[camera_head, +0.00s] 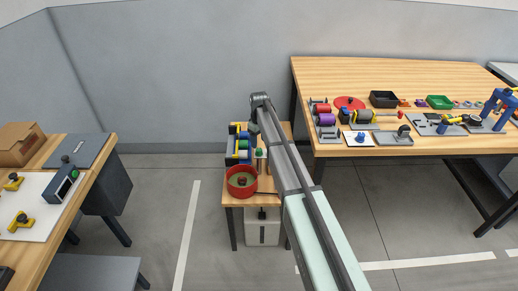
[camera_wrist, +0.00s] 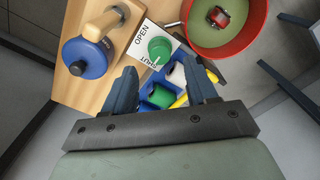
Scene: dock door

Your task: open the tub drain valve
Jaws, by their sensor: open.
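A round green knob (camera_wrist: 160,48) sits on a white plate (camera_wrist: 141,34) lettered OPEN and SHUT in the wrist view; I take it to be the drain valve. Its setting is too small to read surely. The red tub (camera_wrist: 245,42) stands beside it, holding greenish liquid and a small dark-and-red object. In the head view the tub (camera_head: 241,194) is on a small wooden stand. My gripper (camera_wrist: 159,72) is open and empty; the knob shows beyond its fingertips, apart from them. In the head view my arm partly hides the stand.
A blue crate (camera_wrist: 153,91) with a green and a white item lies between and beyond my fingers. A blue wheel (camera_wrist: 84,58) with a wooden handle stands left of the knob. A long bench (camera_head: 420,75) with parts is at right, another table (camera_head: 85,190) at left.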

